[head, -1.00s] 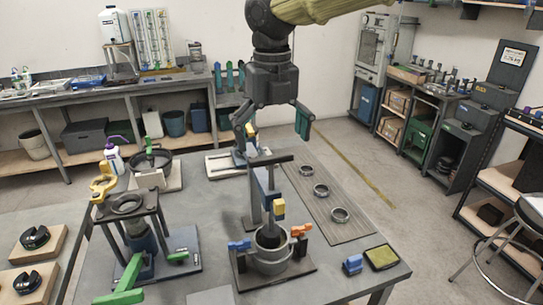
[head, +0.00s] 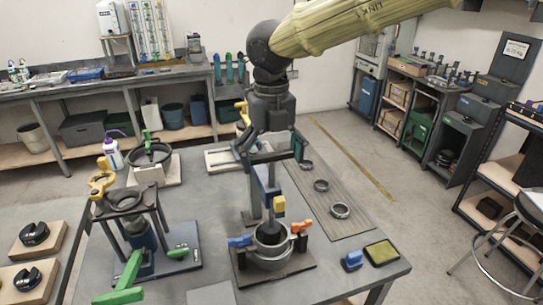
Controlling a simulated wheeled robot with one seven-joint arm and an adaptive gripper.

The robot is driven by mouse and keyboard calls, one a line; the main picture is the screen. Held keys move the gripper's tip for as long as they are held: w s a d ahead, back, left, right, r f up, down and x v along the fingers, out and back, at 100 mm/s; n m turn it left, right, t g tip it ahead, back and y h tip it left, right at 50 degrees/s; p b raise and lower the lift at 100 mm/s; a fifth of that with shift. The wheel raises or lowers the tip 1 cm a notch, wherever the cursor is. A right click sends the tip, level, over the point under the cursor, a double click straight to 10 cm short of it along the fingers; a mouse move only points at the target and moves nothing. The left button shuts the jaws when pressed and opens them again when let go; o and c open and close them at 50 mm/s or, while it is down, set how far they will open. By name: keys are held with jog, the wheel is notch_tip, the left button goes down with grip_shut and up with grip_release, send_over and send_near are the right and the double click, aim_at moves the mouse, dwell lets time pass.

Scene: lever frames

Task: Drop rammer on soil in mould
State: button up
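The rammer (head: 268,187) stands upright on the bench as a dark post with a blue part, a yellow block (head: 278,206) and a dark crossbar at its top. Its lower end reaches down to the mould (head: 273,252), a grey metal cylinder on a dark base plate. A blue clamp (head: 239,242) and an orange clamp (head: 301,227) sit at the mould's sides. The soil inside cannot be made out clearly. My gripper (head: 271,152) points down with fingers spread wide, one at each side of the rammer's top. Whether the fingers touch it I cannot tell.
A stand with a green lever (head: 125,280) is at front left, with a pan (head: 150,155) behind it. A blue block (head: 352,261) and a yellow-green pad (head: 381,254) lie at front right.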

jog(key=c, duration=0.3)
notch_tip(320, 180, up, 8)
jog(key=p, duration=0.6)
jog(key=shift+w+f, duration=0.1)
jog(key=shift+c, duration=0.2)
jog(key=shift+w, duration=0.1)
jog(key=o, duration=1.2)
